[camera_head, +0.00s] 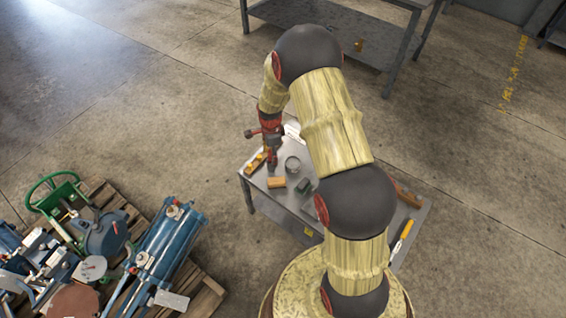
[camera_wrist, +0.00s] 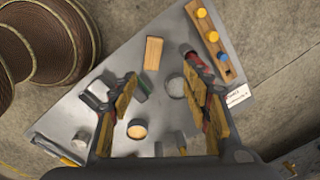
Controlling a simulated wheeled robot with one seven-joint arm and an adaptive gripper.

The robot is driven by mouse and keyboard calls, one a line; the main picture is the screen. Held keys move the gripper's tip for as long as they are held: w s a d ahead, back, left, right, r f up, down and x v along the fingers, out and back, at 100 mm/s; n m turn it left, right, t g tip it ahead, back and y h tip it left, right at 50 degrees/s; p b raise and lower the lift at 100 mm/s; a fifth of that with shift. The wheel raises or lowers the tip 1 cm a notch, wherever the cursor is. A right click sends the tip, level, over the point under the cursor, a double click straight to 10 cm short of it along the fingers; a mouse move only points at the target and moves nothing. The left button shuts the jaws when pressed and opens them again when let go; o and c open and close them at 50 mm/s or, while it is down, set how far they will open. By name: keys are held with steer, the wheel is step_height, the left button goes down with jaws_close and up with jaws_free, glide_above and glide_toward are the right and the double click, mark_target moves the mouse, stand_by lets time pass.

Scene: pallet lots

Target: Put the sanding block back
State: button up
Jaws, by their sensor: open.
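A small wooden block (camera_head: 276,182), which may be the sanding block, lies flat near the left edge of the grey table. In the wrist view the block (camera_wrist: 153,53) lies just beyond my fingertips, apart from them. My gripper (camera_wrist: 160,82) is open, its fingers spread to either side of the view with nothing between their tips. In the head view my gripper (camera_head: 272,163) points down over the table's left part, close to the block. A dark green block (camera_head: 304,186) lies right of the wooden one; my left finger partly hides it in the wrist view.
The table (camera_head: 262,198) also holds a round grey can (camera_head: 293,165), a wooden strip (camera_wrist: 212,38) with yellow and blue discs, and a yellow-handled tool (camera_head: 403,235). My arm hides its middle. A pallet (camera_head: 207,300) with blue machinery stands at left. A grey bench stands behind.

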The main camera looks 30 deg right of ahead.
steer(key=s+a+r+n+t, duration=0.1)
steer(key=s+a+r+n, duration=0.15)
steer(key=r, duration=0.75)
steer(key=s+a+r+n+t, duration=0.15)
steer(key=s+r+n, duration=0.25)
steer(key=r, duration=0.6)
steer(key=s+a+r+n, duration=0.2)
steer(key=s+r+n, duration=0.15)
steer(key=r, duration=0.55)
steer(key=s+a+r+n+t, duration=0.1)
steer(key=s+a+r+n, duration=0.1)
steer(key=s+r+n, duration=0.3)
steer(key=s+a+r+n+t, duration=0.1)
steer(key=s+r+n, duration=0.4)
steer(key=s, duration=0.9)
steer(key=shift+s+a+r, duration=0.2)
steer(key=shift+a+r, duration=0.15)
steer(key=shift+a, duration=0.5)
steer(key=shift+t, duration=0.25)
steer(key=shift+c, duration=0.5)
